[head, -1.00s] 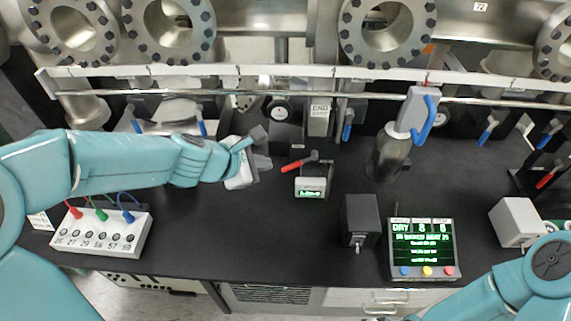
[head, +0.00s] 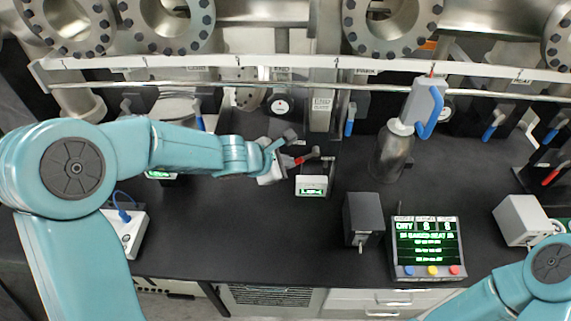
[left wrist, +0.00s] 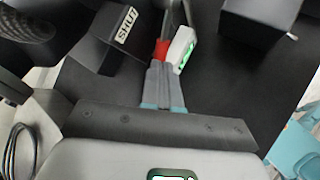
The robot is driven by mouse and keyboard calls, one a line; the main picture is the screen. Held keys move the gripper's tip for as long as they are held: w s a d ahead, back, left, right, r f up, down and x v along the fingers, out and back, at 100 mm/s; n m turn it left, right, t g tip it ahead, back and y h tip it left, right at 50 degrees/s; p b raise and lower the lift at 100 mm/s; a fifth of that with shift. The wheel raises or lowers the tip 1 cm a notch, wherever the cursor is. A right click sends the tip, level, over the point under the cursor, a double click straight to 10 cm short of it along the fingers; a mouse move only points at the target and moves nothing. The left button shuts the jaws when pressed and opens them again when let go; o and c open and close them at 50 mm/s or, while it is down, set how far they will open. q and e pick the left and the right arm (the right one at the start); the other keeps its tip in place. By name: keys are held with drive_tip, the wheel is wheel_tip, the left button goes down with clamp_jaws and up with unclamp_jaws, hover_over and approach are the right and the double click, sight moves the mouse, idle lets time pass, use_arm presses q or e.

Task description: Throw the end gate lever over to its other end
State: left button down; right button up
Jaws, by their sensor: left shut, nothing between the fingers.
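A small green-lit display (head: 311,187) stands just below the lever; it also shows in the left wrist view (left wrist: 181,46). A dark box (head: 362,220), a readout panel (head: 427,246) and a steel bottle (head: 393,155) stand to the right. A rail (head: 250,86) crosses behind. Bare bench lies in front.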

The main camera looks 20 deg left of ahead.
use_arm(q)
drive_tip(key=shift+a, duration=0.1)
drive_tip(key=w+d+f+n+t+h+b, duration=0.1)
drive_tip(key=d+f+n+t+h+b, duration=0.4)
drive_tip(key=b, duration=2.7)
drive_tip(key=shift+f+h, duration=0.35)
drive_tip(key=shift+h, duration=1.35)
drive_tip(key=shift+d, duration=0.15)
